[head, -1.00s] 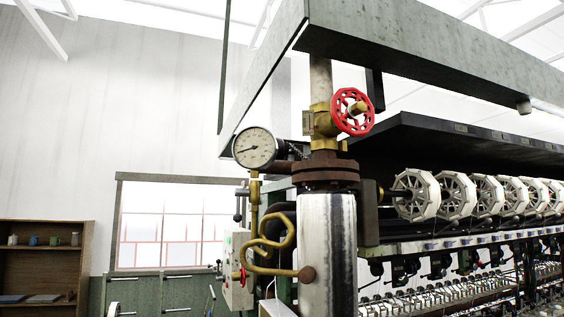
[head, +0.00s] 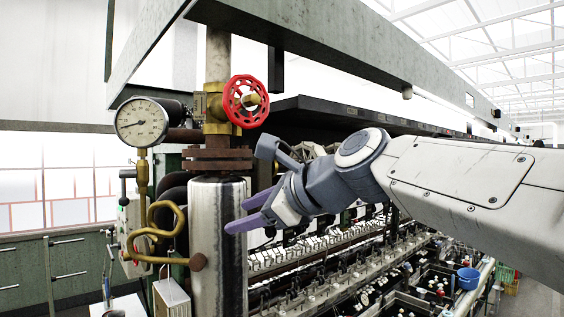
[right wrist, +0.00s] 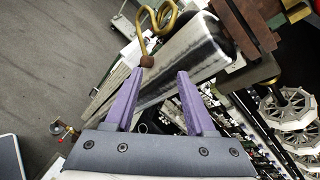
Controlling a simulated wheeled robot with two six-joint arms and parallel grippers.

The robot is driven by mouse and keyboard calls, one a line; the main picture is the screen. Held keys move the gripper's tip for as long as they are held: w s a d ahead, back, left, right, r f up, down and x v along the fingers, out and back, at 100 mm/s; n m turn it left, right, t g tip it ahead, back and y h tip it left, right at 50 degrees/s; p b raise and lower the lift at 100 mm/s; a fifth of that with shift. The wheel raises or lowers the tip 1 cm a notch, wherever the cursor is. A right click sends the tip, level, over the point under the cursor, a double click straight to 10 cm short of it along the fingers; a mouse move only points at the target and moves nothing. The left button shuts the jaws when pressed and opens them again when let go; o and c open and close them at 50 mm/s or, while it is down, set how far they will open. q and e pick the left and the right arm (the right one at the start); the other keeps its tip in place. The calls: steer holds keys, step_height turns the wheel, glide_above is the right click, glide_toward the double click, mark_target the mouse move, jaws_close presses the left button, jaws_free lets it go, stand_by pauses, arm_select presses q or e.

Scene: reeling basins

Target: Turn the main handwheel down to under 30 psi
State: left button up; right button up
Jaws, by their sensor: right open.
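The red main handwheel (head: 246,101) sits on the brass valve (head: 214,108) of the vertical pipe in the head view. The round white-faced pressure gauge (head: 141,122) is to its left; its needle points to the left, and its numbers are too small to read. My right gripper (head: 242,211) is open and empty, below the handwheel and in front of the silver cylinder (head: 205,240), apart from the wheel. In the right wrist view its two purple fingers (right wrist: 156,95) stand apart with the silver cylinder (right wrist: 195,55) beyond them. My left gripper is not in view.
A curled brass pipe (head: 152,235) runs beside the cylinder. A grey overhead beam (head: 330,45) passes above the valve. The reeling machine, with several white reels (right wrist: 290,108), extends to the right. A blue bucket (head: 468,278) stands at the lower right.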

mark_target(257, 99)
steer(key=w+d+r+m+t+y+p, duration=0.1)
steer(key=d+r+m+t+p, duration=0.2)
steer(key=r, duration=0.7)
steer(key=d+r+m+t, duration=0.25)
steer(key=r+m, duration=0.35)
steer(key=r, duration=0.4)
steer(key=shift+g, duration=0.35)
steer(key=p+x, duration=0.1)
steer(key=x, duration=0.5)
steer(key=shift+w+r+p, duration=0.15)
steer(key=shift+w+p, duration=0.25)
steer(key=shift+w, duration=0.1)
